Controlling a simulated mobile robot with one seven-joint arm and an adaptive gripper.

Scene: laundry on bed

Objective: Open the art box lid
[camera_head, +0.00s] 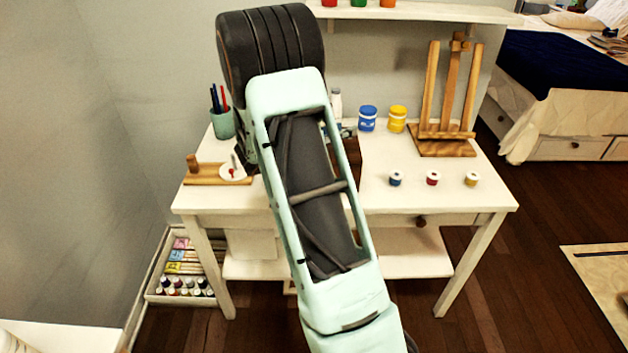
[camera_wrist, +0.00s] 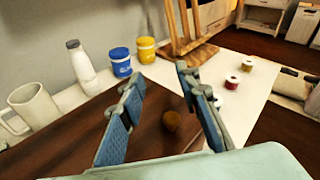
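The art box (camera_wrist: 75,130) is a dark brown wooden box on the white desk, and its broad top fills much of the wrist view. A small round brown knob (camera_wrist: 171,122) shows on it, between my fingers. My gripper (camera_wrist: 159,76) is open, with its blue-padded fingers apart on either side of the knob and nothing held. I cannot tell how far above the box the fingers are. In the head view my arm hides most of the box, and only a brown strip (camera_head: 352,160) shows to its right.
On the white desk (camera_head: 400,195) stand a blue jar (camera_head: 367,118), a yellow jar (camera_head: 397,118), a wooden easel (camera_head: 447,147) and several small pots. A white mug (camera_wrist: 35,108) and a bottle (camera_wrist: 82,66) stand close behind the box. The desk's front right is mostly clear.

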